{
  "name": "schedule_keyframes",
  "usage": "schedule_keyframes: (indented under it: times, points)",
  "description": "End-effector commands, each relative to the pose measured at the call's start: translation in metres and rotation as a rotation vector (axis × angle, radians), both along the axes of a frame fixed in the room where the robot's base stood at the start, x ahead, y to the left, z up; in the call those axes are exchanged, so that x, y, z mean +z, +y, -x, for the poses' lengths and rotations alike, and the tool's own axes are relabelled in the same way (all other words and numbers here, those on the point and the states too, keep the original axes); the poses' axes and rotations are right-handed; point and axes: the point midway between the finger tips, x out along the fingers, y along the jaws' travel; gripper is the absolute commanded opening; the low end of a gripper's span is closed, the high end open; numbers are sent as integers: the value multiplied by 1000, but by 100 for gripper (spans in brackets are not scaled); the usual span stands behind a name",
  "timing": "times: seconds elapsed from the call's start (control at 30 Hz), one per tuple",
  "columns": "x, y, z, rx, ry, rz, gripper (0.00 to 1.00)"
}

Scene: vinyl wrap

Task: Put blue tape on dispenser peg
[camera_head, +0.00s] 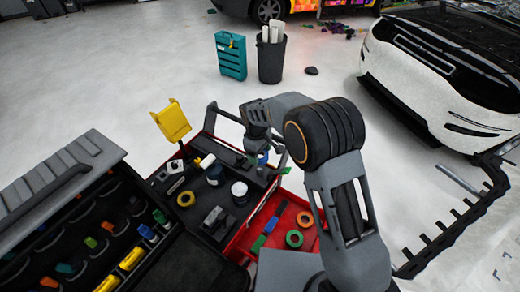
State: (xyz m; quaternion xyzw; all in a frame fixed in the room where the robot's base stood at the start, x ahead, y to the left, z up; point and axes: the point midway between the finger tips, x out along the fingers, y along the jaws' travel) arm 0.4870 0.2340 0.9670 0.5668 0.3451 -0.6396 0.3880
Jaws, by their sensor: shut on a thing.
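My gripper (262,151) is at the far right corner of the red and black cart, pointing down. It is shut on the blue tape (262,159), a small blue roll partly hidden by the fingers and the arm. The roll appears to be above the cart's dark top, but its exact height cannot be told. A dark grey device (215,221) on the black tray, in front of the gripper and to its left, looks like the tape dispenser. Its peg is too small to make out.
A yellow panel (171,121) rises at the back left. An open toolbox (75,215) fills the left.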

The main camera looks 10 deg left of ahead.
Motion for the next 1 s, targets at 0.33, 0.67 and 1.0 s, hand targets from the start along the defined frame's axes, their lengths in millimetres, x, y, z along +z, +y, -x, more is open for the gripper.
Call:
schedule_keyframes:
  times: [0.33,0.67,1.0]
  points:
    - [-15,1,1,3,0,0,48]
    - [-38,1,0,2,0,0,48]
    - [-63,1,1,2,0,0,48]
